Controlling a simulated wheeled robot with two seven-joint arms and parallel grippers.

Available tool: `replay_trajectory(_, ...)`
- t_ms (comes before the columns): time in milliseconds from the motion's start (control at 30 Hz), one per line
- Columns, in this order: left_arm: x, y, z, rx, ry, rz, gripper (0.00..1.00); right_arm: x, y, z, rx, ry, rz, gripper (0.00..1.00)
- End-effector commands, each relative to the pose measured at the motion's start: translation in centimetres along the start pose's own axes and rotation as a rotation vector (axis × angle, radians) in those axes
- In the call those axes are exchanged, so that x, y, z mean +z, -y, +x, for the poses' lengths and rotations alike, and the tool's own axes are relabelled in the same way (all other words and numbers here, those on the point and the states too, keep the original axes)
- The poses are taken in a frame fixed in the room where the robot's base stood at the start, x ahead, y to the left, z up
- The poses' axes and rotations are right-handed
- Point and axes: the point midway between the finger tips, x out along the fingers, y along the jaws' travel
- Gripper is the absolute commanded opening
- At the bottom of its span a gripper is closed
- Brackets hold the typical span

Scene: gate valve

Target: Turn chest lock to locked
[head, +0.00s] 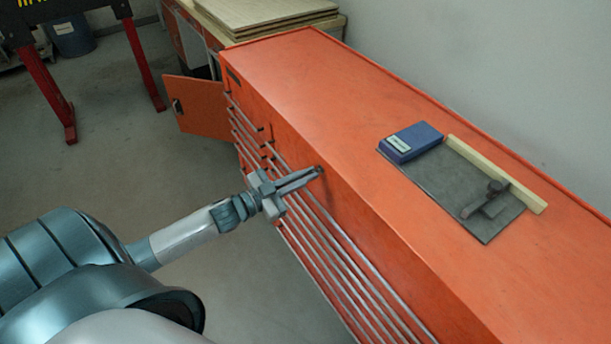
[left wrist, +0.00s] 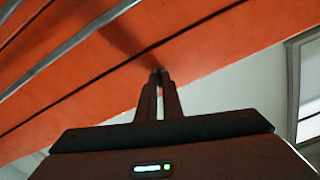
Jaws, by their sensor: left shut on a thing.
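The orange tool chest (head: 300,70) runs along the wall with several drawers that have long metal rails. My left gripper (head: 317,172) reaches to the upper front edge of the chest, with its fingertips close together on a small dark thing, seemingly the chest lock (head: 319,169). In the left wrist view the two fingers (left wrist: 159,78) are nearly together at the orange chest front (left wrist: 215,50), shut on the small dark lock. The lock is mostly hidden by the fingertips, so its turned position cannot be told. My right gripper is not in view.
A blue box (head: 411,142), a grey mat (head: 430,183), a wooden strip (head: 495,173) and a dark tool (head: 486,199) lie on the chest top. An orange door (head: 197,106) stands open at the far end. Red-legged stand (head: 45,90) stands at the back left.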

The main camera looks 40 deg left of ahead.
Motion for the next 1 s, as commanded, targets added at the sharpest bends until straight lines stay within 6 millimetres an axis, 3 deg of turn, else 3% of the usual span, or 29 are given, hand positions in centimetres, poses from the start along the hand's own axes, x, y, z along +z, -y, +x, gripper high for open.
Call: replay_trajectory(1000,0.2,-0.3,0.0,-0.001,-0.002,0.96,0.0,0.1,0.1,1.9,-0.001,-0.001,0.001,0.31)
